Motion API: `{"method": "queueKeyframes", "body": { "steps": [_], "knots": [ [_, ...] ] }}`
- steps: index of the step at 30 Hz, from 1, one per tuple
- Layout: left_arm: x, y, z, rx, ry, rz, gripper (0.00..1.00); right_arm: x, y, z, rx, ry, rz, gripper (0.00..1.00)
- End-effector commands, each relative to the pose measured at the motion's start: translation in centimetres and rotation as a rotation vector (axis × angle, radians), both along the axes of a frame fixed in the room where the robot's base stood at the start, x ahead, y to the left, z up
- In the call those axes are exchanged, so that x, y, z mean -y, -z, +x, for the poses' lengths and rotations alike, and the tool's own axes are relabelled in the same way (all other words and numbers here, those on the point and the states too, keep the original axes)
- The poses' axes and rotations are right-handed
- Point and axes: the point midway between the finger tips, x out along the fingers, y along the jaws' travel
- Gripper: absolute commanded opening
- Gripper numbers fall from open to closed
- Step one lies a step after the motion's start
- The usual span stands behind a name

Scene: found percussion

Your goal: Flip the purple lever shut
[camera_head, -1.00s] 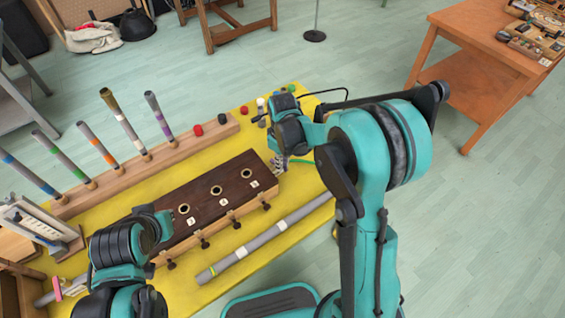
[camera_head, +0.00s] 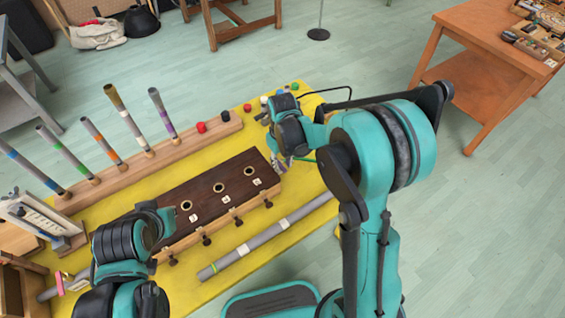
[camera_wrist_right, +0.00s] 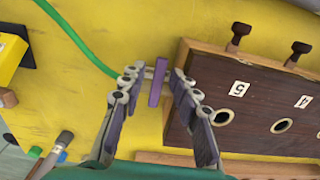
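The purple lever (camera_wrist_right: 158,82) shows in the right wrist view as a small upright purple bar on a metal fitting over the yellow table top. My right gripper (camera_wrist_right: 153,84) is open, with one fingertip on each side of the lever. Small gaps seem to show on both sides, and I cannot tell whether either finger touches it. In the head view my right gripper (camera_head: 281,163) is at the right end of the dark wooden box, and the lever cannot be made out there. My left arm is at the lower left of the head view; its fingers are not visible.
The dark wooden box (camera_head: 225,192) with holes and pegs lies beside my right gripper. A green cord (camera_wrist_right: 78,38) runs close to the fingers. A grey tube (camera_head: 265,237) lies in front of the box. Upright tubes stand in a wooden rail (camera_head: 165,152) behind.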

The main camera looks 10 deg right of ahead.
Motion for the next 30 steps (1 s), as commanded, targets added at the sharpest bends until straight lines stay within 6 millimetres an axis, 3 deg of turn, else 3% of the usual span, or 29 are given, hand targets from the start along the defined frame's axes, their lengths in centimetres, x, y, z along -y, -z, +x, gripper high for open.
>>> {"method": "queueKeyframes", "body": {
  "steps": [8,21,30],
  "knots": [
    [0.0,0.0,0.0,0.000,0.000,0.000,0.00,0.0,-0.3,0.0,0.000,-0.001,0.000,0.33],
    [0.0,0.0,0.0,0.000,0.000,0.000,0.00,0.0,-6.4,0.0,0.000,-0.001,0.000,0.33],
    [0.0,0.0,0.0,0.000,0.000,0.000,0.00,0.0,-8.0,0.0,0.000,-0.001,0.000,0.33]
  ]
}}
